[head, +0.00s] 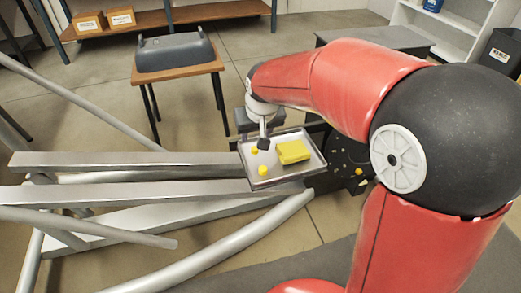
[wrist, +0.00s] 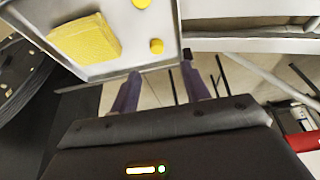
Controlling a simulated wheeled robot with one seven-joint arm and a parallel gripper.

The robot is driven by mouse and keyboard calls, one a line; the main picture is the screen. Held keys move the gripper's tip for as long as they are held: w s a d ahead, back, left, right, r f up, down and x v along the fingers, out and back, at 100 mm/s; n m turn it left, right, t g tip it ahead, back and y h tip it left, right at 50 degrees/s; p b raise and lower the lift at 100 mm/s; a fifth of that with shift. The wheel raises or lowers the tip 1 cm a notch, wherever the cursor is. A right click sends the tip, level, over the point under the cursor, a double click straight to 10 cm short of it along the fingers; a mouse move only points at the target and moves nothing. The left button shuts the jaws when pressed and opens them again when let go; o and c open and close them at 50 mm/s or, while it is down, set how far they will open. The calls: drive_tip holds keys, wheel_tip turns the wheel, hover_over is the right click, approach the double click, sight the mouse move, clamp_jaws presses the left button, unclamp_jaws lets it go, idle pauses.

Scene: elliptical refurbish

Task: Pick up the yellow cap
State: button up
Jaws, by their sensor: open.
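A metal tray (head: 313,171) holds a yellow block (head: 293,152), a small yellow cap (head: 263,170) near its front left and another small yellow piece (head: 254,151) near its left edge. In the wrist view the tray (wrist: 108,68) shows the yellow block (wrist: 85,38), a round yellow cap (wrist: 157,46) near the tray edge and a second yellow piece (wrist: 140,3) cut off at the top. My gripper (head: 263,144) is over the tray's left part in the head view. In the wrist view my gripper (wrist: 161,66) is open and empty, with the cap beyond its fingertips.
The tray sits at the end of silver metal rails (head: 130,192). A black disc (head: 348,170) with small yellow bits is right of the tray. A wooden stool (head: 178,73) bearing a dark grey housing (head: 175,52) stands behind. A shelf with cardboard boxes (head: 88,23) is farther back.

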sight(255, 149)
drive_tip(key=x, duration=0.7)
drive_tip(key=shift+s+d+f+b, duration=0.15)
drive_tip(key=shift+d+f+b, duration=0.05)
drive_tip(key=shift+f+b, duration=0.1)
clamp_jaws()
